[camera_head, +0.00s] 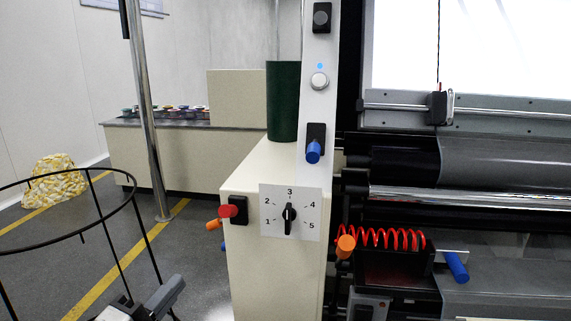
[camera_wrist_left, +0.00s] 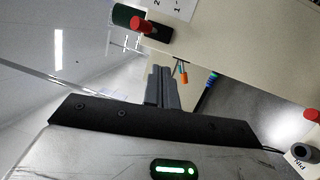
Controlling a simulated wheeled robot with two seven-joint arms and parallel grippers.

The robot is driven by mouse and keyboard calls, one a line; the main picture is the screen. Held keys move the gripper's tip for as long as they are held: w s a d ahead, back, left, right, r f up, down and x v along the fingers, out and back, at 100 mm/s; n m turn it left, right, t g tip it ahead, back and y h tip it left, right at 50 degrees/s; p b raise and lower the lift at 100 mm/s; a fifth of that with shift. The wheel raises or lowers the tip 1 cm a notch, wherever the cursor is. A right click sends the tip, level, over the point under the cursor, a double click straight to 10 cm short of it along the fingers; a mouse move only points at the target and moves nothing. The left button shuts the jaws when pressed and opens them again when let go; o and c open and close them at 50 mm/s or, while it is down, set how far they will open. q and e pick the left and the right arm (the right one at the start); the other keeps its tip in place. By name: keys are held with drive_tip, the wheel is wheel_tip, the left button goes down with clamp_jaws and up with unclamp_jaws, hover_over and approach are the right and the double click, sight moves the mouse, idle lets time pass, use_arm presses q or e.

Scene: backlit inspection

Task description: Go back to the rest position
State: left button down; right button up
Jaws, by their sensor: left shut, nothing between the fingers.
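My left gripper (camera_head: 174,287) is low in the head view, left of the cream machine cabinet (camera_head: 275,180), with its fingers pointing up and right. In the left wrist view its two grey fingers (camera_wrist_left: 161,88) are shut together with nothing between them. They are apart from the cabinet, whose red knob (camera_wrist_left: 143,25) shows above them. In the head view the red knob (camera_head: 228,211) is on the cabinet's left side, up and right of the gripper. My right gripper is not in view.
A numbered dial (camera_head: 290,213) faces me on the cabinet. Orange handles (camera_head: 213,224) stick out from the cabinet.

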use_arm(q)
drive_tip(key=s+d+f+m+g+y, duration=0.1)
drive_tip(key=s+d+f+m+g, duration=0.2)
drive_tip(key=s+f+m, duration=0.4)
drive_tip(key=s+d+f+m+g+y, duration=0.2)
drive_tip(key=s+f+m+g, duration=0.3)
drive_tip(key=f, duration=1)
drive_tip(key=s+d+m, duration=0.1)
drive_tip(key=s+m, duration=0.2)
drive_tip(key=m, duration=0.2)
drive_tip(key=shift+s+y, duration=0.15)
drive_tip(key=shift+y, duration=0.15)
